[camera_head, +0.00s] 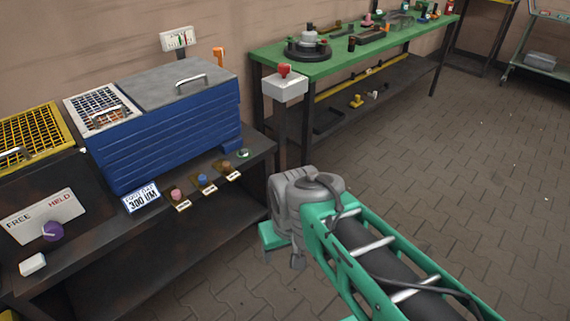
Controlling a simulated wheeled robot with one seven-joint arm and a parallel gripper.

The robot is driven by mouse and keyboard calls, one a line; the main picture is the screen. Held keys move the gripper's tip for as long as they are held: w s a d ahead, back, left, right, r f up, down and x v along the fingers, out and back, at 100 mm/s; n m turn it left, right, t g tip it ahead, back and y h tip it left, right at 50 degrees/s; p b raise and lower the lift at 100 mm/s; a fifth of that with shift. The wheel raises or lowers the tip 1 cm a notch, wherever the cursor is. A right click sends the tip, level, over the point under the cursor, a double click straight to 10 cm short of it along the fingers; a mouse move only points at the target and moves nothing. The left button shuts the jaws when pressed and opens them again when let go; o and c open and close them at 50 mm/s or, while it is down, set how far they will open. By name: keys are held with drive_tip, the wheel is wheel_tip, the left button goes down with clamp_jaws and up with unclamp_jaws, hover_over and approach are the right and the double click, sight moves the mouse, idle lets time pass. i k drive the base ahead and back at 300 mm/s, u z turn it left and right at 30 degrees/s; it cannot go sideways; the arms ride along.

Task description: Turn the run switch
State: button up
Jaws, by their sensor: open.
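Several small controls stand along the front of the dark bench: a pink knob (177,195), a blue knob (203,180), a brown one (227,167) and a green one (243,153). Small tags lie by the first three, too small to read, so I cannot tell which is the run switch. A purple knob (53,231) sits on a white plate marked FREE and HELD (42,218). My gripper (284,250) is open at the arm's end, right of the bench and apart from the controls. Its fingertips are partly hidden and hard to make out.
A blue ribbed box (170,132) with a grey lid stands on the dark bench (110,240). A red-topped switch box (285,84) stands on a post between it and the green workbench (345,55). A yellow grille (30,137) is at left. Right floor is clear.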

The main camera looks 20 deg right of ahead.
sight(284, 69)
drive_tip(key=z, duration=0.05)
drive_tip(key=i, duration=0.9)
drive_tip(key=z, duration=0.1)
